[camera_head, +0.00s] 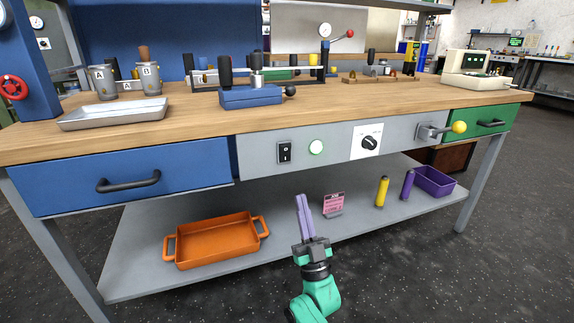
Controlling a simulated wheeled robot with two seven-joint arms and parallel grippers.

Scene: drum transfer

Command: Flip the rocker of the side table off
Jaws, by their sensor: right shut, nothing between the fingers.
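A black rocker switch (285,152) sits on the grey front panel (260,165) of the wooden-topped workbench. It is small; which way it is tilted I cannot tell. A round green-white lamp (316,147) is just right of it and looks lit. My right gripper (303,199) has purple fingers pointing up, shut and empty. In the picture it is below and slightly right of the rocker, apart from it. My left gripper is out of view.
A rotary knob (369,143) and a yellow-tipped lever (458,127) are farther right on the panel. A blue drawer (70,188) is on the left. The lower shelf holds an orange tray (217,242), a pink card holder (334,205), a yellow cylinder (382,192) and a purple bin (440,184).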

